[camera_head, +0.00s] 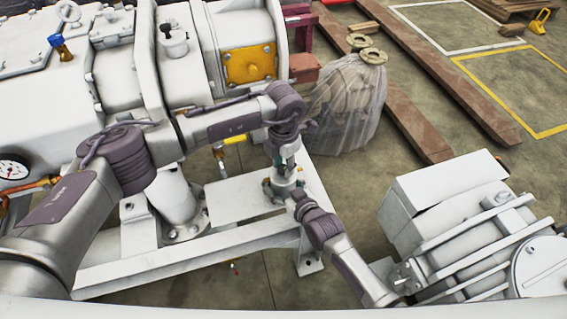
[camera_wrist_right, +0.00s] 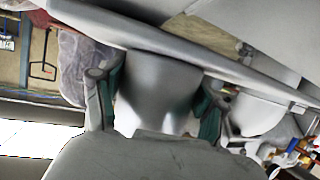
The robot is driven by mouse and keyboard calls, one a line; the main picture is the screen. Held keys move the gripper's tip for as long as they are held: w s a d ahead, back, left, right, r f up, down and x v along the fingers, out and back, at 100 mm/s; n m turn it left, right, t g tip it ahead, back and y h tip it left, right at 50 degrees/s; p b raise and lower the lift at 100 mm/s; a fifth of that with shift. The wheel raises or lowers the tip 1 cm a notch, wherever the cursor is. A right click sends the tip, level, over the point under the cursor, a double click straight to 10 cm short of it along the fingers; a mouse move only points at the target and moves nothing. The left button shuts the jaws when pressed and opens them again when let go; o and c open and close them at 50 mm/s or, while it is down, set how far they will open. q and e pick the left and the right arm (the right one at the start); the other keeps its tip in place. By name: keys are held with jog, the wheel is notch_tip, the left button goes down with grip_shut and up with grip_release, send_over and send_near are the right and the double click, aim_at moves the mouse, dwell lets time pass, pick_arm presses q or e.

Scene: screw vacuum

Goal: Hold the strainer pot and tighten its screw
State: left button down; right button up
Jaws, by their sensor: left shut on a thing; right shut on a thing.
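The strainer pot (camera_head: 285,181) is a small pale grey vessel standing at the white frame, right of the big white machine. In the right wrist view its rounded metal body (camera_wrist_right: 158,85) fills the space between my right gripper's green-padded fingers (camera_wrist_right: 160,105). My right gripper (camera_head: 284,187) comes from the lower right and is shut on the pot from the side. My left gripper (camera_head: 285,160) points down from above and is shut at the top of the pot. The screw is hidden by the left gripper's fingers.
The white machine (camera_head: 120,80) with a yellow plate (camera_head: 249,64) fills the upper left. A white frame plate (camera_head: 232,199) lies beside the pot. A plastic-wrapped object (camera_head: 345,105) stands behind. Another white machine (camera_head: 470,235) is at lower right. Brown beams (camera_head: 430,75) lie on the floor.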

pick_arm(q)
jog(key=m, duration=0.3)
jog(key=shift+m, duration=0.3)
pick_arm(e)
jog(key=shift+f, duration=0.1)
pick_arm(q)
jog(key=shift+r+m, duration=0.1)
jog(key=shift+m, duration=1.6)
jog(key=c, duration=0.8)
grip_release()
notch_tip(320, 180, up, 12)
